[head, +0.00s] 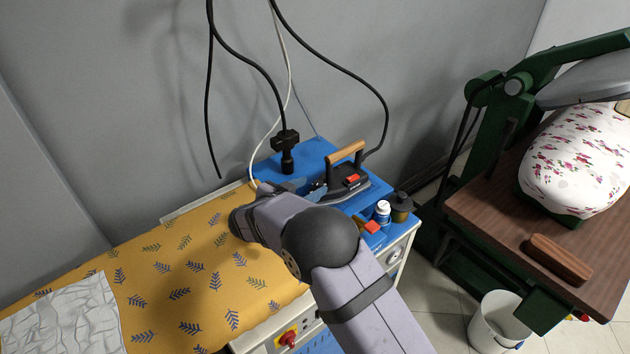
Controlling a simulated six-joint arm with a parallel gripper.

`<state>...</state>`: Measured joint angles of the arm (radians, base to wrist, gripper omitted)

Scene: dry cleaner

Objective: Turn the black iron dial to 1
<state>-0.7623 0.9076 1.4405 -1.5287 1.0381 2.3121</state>
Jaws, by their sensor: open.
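The black iron (376,184) stands on the blue top of the ironing unit (305,151), with a wooden handle (345,153) and a red part (352,179) below it. I cannot make out its dial or any number; it may be hidden or too small to see. My gripper (316,190) is partly hidden behind my own arm. Its end is just left of the iron, close to it. Its jaws are open, and I see nothing held. I cannot tell whether it touches the iron.
A white bottle (382,211), a dark bottle (401,206) and a small orange-red item (371,227) stand right of my arm. A yellow leaf-patterned board (190,285) with a crumpled white cloth (65,322) lies left. Cables hang above. A green press (490,190) stands right.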

